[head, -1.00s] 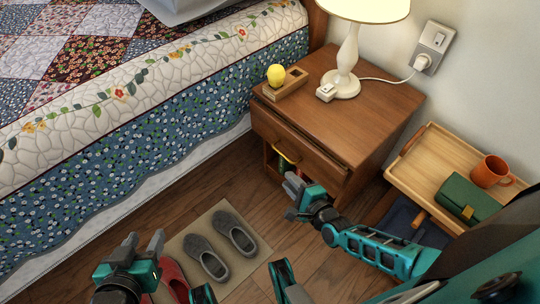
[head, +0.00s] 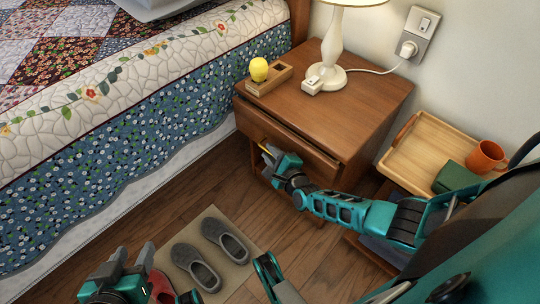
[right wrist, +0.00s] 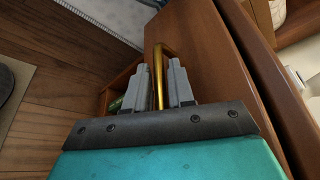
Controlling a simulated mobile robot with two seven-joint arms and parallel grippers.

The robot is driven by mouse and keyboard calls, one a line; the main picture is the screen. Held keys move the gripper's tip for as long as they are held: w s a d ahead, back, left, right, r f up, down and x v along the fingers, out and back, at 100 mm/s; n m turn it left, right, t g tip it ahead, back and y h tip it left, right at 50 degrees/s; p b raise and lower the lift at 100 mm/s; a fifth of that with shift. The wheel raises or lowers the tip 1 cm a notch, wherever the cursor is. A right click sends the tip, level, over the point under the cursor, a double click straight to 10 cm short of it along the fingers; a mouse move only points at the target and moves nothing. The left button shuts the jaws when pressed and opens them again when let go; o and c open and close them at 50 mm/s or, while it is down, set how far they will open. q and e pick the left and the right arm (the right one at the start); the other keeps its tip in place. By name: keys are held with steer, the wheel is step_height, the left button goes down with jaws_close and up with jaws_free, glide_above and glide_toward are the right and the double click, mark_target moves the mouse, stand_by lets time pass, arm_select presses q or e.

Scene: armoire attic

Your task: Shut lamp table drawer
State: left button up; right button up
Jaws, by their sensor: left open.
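The wooden lamp table (head: 375,100) stands beside the bed, with its drawer (head: 300,146) below the top. The drawer front seems to stand out a little from the table body; a dark gap runs along its upper edge. My right gripper (head: 270,156) is at the drawer front and hides most of the handle in the head view. In the right wrist view the gold handle (right wrist: 158,75) lies between my right gripper's two fingers (right wrist: 159,85); whether they press on it is unclear. My left gripper (head: 134,254) is open and empty low at the left, above the floor.
A lamp (head: 345,45) and a wooden holder (head: 272,83) with a yellow object (head: 259,69) stand on the tabletop. A tray (head: 420,145) with an orange mug (head: 485,157) is at the right. Grey slippers (head: 225,238) lie on a mat. The bed (head: 130,120) borders the left.

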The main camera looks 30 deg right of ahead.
steer(key=shift+w+f, duration=0.1)
steer(key=shift+w, duration=0.3)
jaws_close()
